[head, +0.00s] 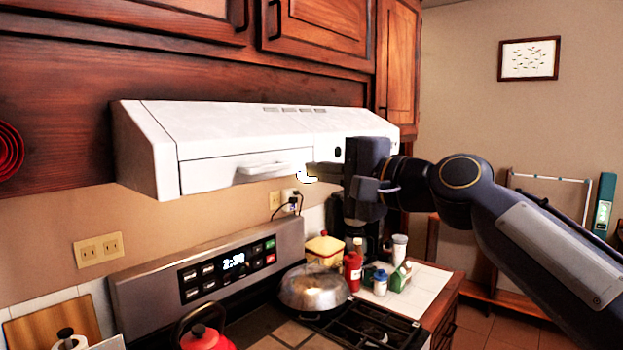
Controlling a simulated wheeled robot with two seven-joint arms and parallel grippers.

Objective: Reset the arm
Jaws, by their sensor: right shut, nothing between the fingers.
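My right arm comes in from the right and is raised in front of the white range hood (240,140). My right gripper (308,175) points left at the hood's front face, near its right half. It is shut with nothing between its fingers. The fingertips look close to the hood front, but I cannot tell whether they touch it. My left gripper is not in the picture.
Below stand the stove with a lidded pan (313,288), a red kettle (205,336) and a control panel (225,265). Several bottles and a red container (352,272) crowd the counter to the right. Wooden cabinets (318,30) hang above the hood.

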